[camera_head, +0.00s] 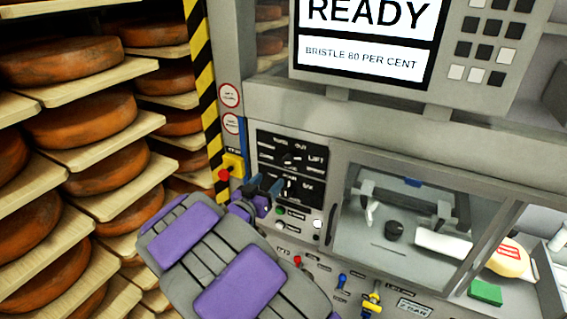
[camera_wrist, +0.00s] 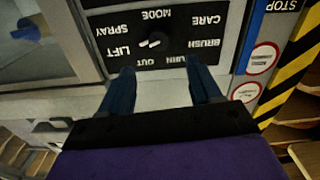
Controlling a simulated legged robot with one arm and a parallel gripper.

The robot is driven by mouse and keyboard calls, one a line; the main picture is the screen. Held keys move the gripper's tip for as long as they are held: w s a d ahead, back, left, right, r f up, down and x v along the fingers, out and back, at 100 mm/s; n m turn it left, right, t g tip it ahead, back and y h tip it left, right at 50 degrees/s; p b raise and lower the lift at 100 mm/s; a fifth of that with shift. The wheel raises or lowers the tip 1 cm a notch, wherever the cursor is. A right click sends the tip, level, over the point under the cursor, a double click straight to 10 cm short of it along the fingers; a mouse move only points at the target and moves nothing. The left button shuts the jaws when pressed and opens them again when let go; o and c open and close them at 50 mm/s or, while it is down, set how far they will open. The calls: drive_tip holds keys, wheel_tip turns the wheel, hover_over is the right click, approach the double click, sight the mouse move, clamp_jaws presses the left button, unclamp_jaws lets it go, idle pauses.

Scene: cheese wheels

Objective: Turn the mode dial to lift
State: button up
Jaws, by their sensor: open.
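The mode dial (camera_wrist: 152,41) is a small dark knob with white marks on a black plate in the wrist view, where the lettering is upside down. Around it are MODE, CARE, BRUSH, TURN OUT, LIFT and SPRAY. The LIFT label (camera_wrist: 118,52) is at its lower left there. In the head view the dial (camera_head: 290,159) is on the upper black plate. I cannot tell which label it points to. My gripper (camera_wrist: 162,70) is open and empty, its blue fingers apart, short of the dial. In the head view my gripper (camera_head: 265,183) is left of and below the dial.
A second black plate (camera_head: 289,186) with a dial is below the first. A yellow box with a red stop button (camera_head: 225,174) is left of the panel. A glass-fronted chamber (camera_head: 400,225) is at right. Shelves of cheese wheels (camera_head: 82,125) fill the left. The screen (camera_head: 365,35) reads READY.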

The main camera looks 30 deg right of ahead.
sight(285, 162)
drive_tip(key=x, duration=1.1)
drive_tip(key=shift+w+d+p, duration=0.15)
drive_tip(key=shift+p, duration=0.2)
drive_tip(key=shift+c, duration=0.4)
drive_tip(key=c, duration=0.9)
drive_tip(key=shift+r, duration=0.1)
drive_tip(key=shift+c, duration=0.2)
drive_tip(key=shift+n+p, duration=0.3)
drive_tip(key=shift+p, duration=0.45)
drive_tip(key=shift+n+p, duration=0.4)
drive_tip(key=shift+p, duration=0.2)
drive_tip(key=o, duration=1)
drive_tip(key=shift+w, duration=0.1)
